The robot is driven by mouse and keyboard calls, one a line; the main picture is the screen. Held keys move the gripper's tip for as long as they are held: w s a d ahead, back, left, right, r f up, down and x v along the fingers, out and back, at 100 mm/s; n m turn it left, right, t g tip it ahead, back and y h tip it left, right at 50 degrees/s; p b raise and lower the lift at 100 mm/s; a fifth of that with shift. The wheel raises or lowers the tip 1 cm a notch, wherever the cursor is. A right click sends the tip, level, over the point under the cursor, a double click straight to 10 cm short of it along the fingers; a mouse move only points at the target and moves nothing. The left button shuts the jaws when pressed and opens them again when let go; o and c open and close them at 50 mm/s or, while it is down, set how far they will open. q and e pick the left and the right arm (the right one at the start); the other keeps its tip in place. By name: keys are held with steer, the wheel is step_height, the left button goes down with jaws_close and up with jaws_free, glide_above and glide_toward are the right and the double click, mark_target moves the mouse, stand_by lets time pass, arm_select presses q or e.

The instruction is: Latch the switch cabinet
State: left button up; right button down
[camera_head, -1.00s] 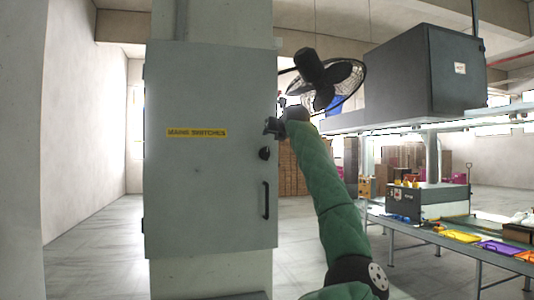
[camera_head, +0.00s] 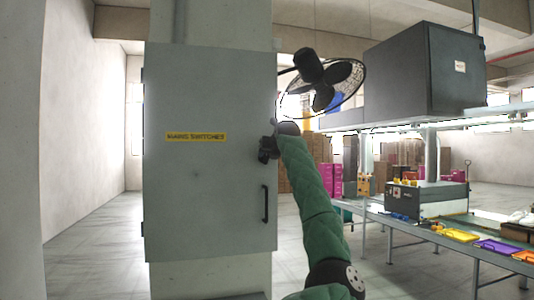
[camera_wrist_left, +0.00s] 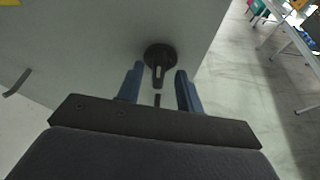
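The grey switch cabinet (camera_head: 205,195) stands on a pillar in the head view, its door flat against the front. A yellow label (camera_head: 196,137) reads "MAINS SWITCHES". A black bar handle (camera_head: 265,204) is low on the door's right side. In the left wrist view the black round knob (camera_wrist_left: 160,54) with a narrow grip shows just beyond the open blue fingers (camera_wrist_left: 158,86). The grip points toward the gap between them; I see no contact. My right gripper is out of view.
A black fan (camera_head: 320,80) hangs right of the cabinet. A large dark box (camera_head: 425,75) and a conveyor table (camera_head: 430,235) with coloured trays stand farther right. The floor left of the cabinet (camera_head: 95,255) is clear.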

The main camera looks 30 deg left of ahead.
arm_select(q)
steer(key=shift+w+a+f, duration=0.3)
steer(key=shift+w+a, duration=0.1)
steer(key=shift+a, duration=0.15)
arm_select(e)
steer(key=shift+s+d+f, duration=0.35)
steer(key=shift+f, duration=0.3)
arm_select(q)
steer(key=shift+c, duration=0.5)
steer(key=c, duration=0.6)
steer(key=shift+o, duration=0.2)
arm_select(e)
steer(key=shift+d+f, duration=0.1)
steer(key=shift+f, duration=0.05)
arm_select(q)
steer(key=n+b, duration=0.1)
steer(key=b, duration=0.2)
steer(key=shift+t+h, duration=0.3)
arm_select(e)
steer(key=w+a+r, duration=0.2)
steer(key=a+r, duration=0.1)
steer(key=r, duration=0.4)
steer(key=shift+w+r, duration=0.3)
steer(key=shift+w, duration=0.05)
arm_select(q)
steer(key=o, duration=0.7)
steer(key=shift+c, duration=0.2)
